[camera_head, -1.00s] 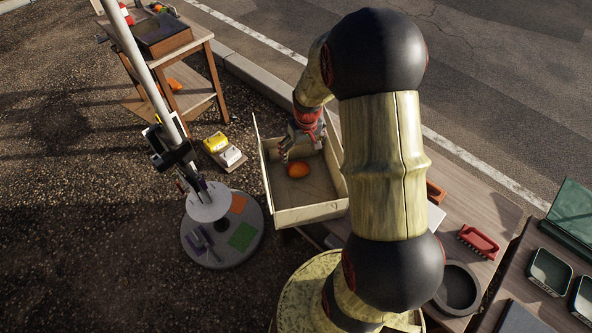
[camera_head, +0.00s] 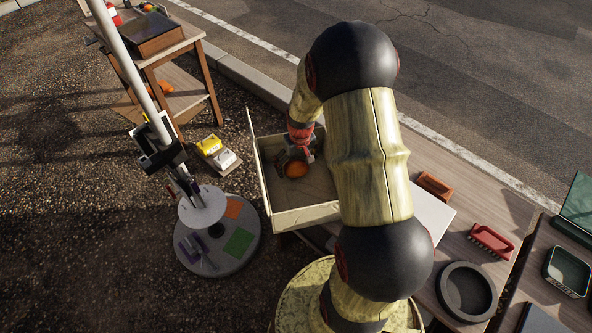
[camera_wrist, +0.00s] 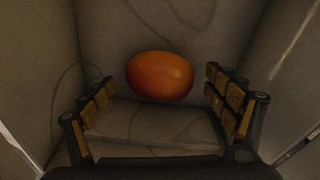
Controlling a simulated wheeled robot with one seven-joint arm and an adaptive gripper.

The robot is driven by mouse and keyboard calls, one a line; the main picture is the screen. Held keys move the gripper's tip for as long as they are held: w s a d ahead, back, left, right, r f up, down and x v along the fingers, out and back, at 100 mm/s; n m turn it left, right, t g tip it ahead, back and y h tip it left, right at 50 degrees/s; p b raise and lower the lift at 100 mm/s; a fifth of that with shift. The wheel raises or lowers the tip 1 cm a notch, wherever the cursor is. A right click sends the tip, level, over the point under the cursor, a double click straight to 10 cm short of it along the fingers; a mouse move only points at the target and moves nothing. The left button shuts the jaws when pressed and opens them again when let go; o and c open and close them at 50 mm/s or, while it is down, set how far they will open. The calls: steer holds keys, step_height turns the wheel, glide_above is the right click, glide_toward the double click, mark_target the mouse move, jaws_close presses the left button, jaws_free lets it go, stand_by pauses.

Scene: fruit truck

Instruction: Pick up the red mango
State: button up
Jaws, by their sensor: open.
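The red mango (camera_head: 296,170) is orange-red and lies inside a pale open box (camera_head: 300,217). In the wrist view the mango (camera_wrist: 160,76) sits near the centre, against the box's inner surfaces. My gripper (camera_head: 299,155) reaches down into the box, close above the mango. In the wrist view my gripper (camera_wrist: 162,105) is open, with one finger on each side, and the mango shows beyond and between the fingertips. No finger appears to touch it. The arm hides part of the box's right side.
Box walls stand close around my gripper. At right, a wooden table holds a red brush (camera_head: 491,241), a dark round bowl (camera_head: 467,291) and a brown block (camera_head: 435,186). A round stand with a pole (camera_head: 217,235) is left of the box. A wooden table (camera_head: 165,50) stands behind.

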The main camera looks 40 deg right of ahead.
step_height(320, 180, down, 2)
steer(key=shift+w, duration=0.15)
steer(key=shift+c, duration=0.4)
steer(key=c, duration=0.7)
steer(key=shift+r, duration=0.15)
steer(key=shift+c, duration=0.6)
